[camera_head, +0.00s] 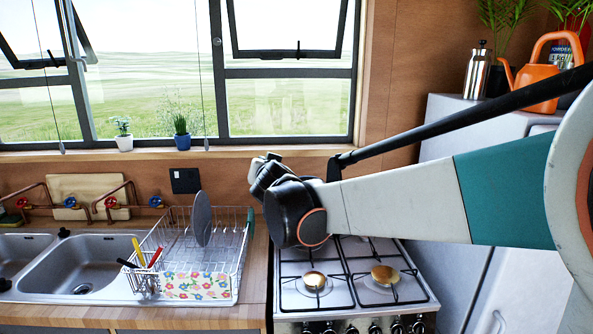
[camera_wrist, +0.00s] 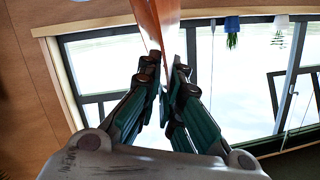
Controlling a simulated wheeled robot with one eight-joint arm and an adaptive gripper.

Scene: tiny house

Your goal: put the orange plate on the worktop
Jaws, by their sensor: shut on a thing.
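The orange plate (camera_wrist: 155,22) shows at the top of the wrist view, seen nearly edge-on. My gripper (camera_wrist: 165,75) is shut on its edge, with one finger on each side. Part of the plate lies beyond the top of that view. In the head view the plate and my fingers cannot be made out; the end of my arm is in front of the window wall, above the gap between dish rack and stove. The wooden worktop (camera_head: 256,262) runs under the window, with a narrow bare strip between rack and stove.
A wire dish rack (camera_head: 240,228) holds a grey plate (camera_head: 201,219) and utensils. The stove (camera_head: 350,280) is right of the worktop, the sink (camera_head: 85,262) left. Potted plants (camera_head: 182,133) stand on the sill.

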